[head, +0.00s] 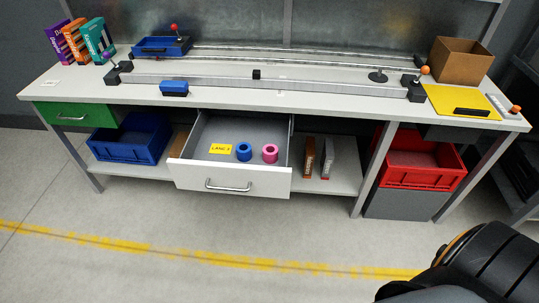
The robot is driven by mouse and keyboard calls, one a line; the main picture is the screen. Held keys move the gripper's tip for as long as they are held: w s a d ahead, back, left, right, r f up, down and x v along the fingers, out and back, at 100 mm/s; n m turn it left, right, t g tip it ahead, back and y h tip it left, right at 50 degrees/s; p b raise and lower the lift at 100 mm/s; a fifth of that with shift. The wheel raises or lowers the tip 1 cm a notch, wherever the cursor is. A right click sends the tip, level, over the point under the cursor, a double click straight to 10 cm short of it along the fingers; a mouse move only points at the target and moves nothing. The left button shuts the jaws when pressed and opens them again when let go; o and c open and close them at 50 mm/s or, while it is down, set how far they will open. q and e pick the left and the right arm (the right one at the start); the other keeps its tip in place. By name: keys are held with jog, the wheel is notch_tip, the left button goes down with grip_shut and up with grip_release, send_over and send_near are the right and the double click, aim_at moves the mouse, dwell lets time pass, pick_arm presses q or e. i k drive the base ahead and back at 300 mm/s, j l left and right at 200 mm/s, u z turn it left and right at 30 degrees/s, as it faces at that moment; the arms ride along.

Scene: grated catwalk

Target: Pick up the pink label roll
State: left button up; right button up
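The pink label roll (270,158) stands in the open drawer (229,181) below the workbench. It is a short ring with a hole in the middle, near the drawer's right side. A blue label roll (244,157) stands just left of it, a small gap apart. A yellow card (220,148) with dark lettering lies left of the blue roll in the same drawer. Neither of my grippers shows; only a dark part of my own body is at the lower right.
The white benchtop (225,97) holds a long rail, a blue tray (163,47), a cardboard box (460,61) and several boxes at the left. A blue crate (125,154) and a red crate (414,180) flank the drawer below. The floor in front is clear.

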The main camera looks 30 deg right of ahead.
aim_at(270, 154)
jog(key=z, duration=1.2)
